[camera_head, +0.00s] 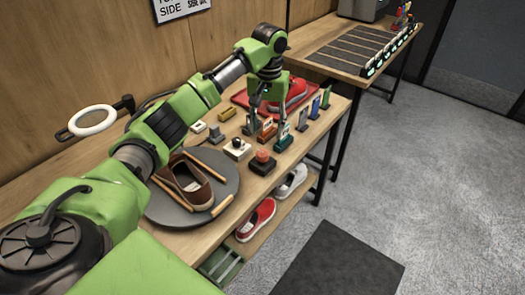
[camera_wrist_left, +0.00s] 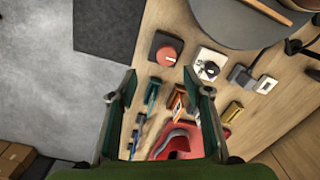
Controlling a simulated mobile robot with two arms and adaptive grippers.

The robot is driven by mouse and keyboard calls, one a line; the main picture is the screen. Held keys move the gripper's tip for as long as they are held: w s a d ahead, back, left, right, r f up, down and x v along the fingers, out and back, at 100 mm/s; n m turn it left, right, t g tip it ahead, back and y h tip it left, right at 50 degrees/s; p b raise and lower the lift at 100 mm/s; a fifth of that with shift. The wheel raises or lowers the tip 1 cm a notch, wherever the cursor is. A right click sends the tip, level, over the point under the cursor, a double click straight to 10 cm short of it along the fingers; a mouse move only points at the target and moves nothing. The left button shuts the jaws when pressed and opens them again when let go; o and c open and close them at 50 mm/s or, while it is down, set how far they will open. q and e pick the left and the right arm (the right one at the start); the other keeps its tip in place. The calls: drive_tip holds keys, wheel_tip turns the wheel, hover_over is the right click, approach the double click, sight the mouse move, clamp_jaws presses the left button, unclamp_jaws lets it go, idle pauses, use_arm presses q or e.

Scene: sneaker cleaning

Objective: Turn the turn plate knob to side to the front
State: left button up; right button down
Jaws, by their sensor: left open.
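The turn plate (camera_head: 226,170) is a dark round disc on the table, with a brown shoe (camera_head: 188,182) on it between wooden bars. A white block with a black knob (camera_head: 237,148) stands right of the plate; it also shows in the wrist view (camera_wrist_left: 208,69). Beside it is a dark block with a round red top (camera_head: 263,157), also in the wrist view (camera_wrist_left: 167,53). The knob's setting is too small to read. My left gripper (camera_head: 267,122) points down beyond both blocks, open, with nothing clearly held between its fingers (camera_wrist_left: 160,82). My right gripper is out of view.
Several brushes and small holders (camera_head: 303,112) stand near the gripper. A red tray (camera_head: 243,97) with a red shoe (camera_head: 292,95) lies behind. A ring lamp (camera_head: 92,120) is at the left. Shoes (camera_head: 256,218) sit on a lower shelf.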

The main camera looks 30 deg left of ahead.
sight(263, 153)
use_arm(q)
drive_tip(key=shift+n, duration=0.4)
drive_tip(key=f, duration=0.3)
drive_tip(key=a+f+p, duration=0.1)
drive_tip(key=f, duration=0.3)
drive_tip(key=f+p, duration=0.1)
drive_tip(key=f, duration=0.3)
drive_tip(key=shift+w+a, duration=0.15)
drive_tip(key=shift+a, duration=0.15)
drive_tip(key=c, duration=1.1)
